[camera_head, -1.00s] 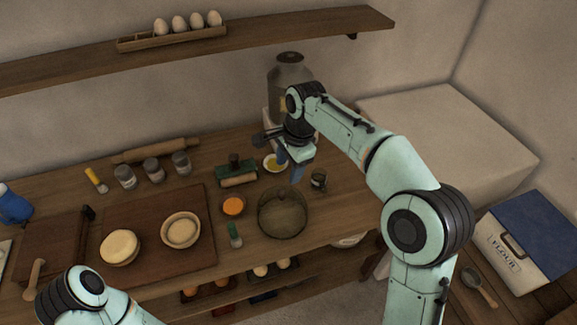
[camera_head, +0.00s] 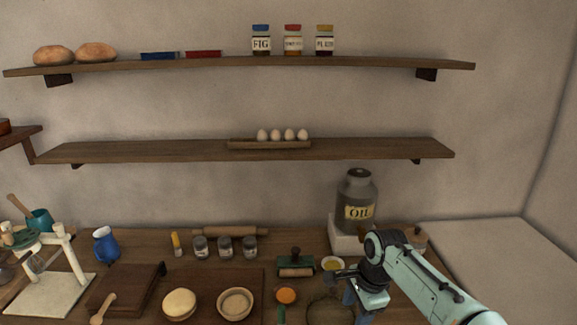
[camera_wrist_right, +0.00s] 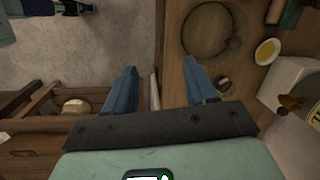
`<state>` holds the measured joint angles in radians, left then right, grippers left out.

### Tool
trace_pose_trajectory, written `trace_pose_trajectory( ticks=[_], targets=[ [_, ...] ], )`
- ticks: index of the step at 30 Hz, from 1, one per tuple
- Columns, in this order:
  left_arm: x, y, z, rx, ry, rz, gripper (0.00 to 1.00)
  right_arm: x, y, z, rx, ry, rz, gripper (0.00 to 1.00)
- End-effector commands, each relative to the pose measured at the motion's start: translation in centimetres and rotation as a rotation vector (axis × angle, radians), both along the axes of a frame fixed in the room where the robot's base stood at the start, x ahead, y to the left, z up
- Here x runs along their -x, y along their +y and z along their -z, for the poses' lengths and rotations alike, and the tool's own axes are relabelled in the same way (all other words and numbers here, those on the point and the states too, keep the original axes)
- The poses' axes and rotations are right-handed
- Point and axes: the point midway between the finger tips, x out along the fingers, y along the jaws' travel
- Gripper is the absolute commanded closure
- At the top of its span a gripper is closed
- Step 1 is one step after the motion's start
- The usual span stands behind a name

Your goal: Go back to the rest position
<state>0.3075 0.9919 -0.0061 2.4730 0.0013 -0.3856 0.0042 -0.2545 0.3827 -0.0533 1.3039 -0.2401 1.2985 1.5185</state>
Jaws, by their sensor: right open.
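My left gripper does not show in the head view.
Two shelves are above, one with eggs (camera_head: 283,135). Open drawers (camera_wrist_right: 65,118) show below the counter.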

Motion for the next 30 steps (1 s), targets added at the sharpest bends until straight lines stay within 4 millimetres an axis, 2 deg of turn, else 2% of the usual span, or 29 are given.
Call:
trace_pose_trajectory(
  ticks=[1,5,8,10,12,14,15,17,18,21,24,27,30],
  targets=[
    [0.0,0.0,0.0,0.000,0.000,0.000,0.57,-0.2,0.2,3.2,-0.001,0.018,-0.050,0.44],
    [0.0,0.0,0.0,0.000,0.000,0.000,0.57,-0.1,0.8,11.0,-0.020,0.021,-0.200,0.44],
    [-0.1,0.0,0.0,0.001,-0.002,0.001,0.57,1.0,1.1,17.3,-0.043,0.022,-0.315,0.44],
    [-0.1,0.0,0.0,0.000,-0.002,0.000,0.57,2.7,1.3,22.1,-0.064,0.020,-0.400,0.44],
    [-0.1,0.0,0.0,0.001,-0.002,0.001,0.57,5.1,1.4,26.9,-0.088,0.015,-0.483,0.44],
    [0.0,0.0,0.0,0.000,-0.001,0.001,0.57,7.7,1.6,30.8,-0.108,0.008,-0.553,0.44],
    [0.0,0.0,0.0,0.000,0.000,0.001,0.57,9.7,1.7,33.2,-0.120,0.001,-0.598,0.44],
    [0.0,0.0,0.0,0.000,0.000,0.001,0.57,13.0,1.9,36.4,-0.137,-0.011,-0.663,0.44],
    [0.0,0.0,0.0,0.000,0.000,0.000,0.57,15.4,2.0,38.2,-0.146,-0.019,-0.704,0.44],
    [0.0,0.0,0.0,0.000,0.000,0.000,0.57,21.1,2.4,41.3,-0.159,-0.042,-0.797,0.44],
    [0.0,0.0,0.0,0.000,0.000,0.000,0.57,25.8,2.7,42.7,-0.160,-0.060,-0.874,0.44],
    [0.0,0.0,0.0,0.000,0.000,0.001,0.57,28.7,2.9,43.1,-0.155,-0.072,-0.926,0.44],
    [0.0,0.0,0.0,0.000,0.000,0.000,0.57,29.9,3.0,43.2,-0.149,-0.081,-0.955,0.44]
  ],
)
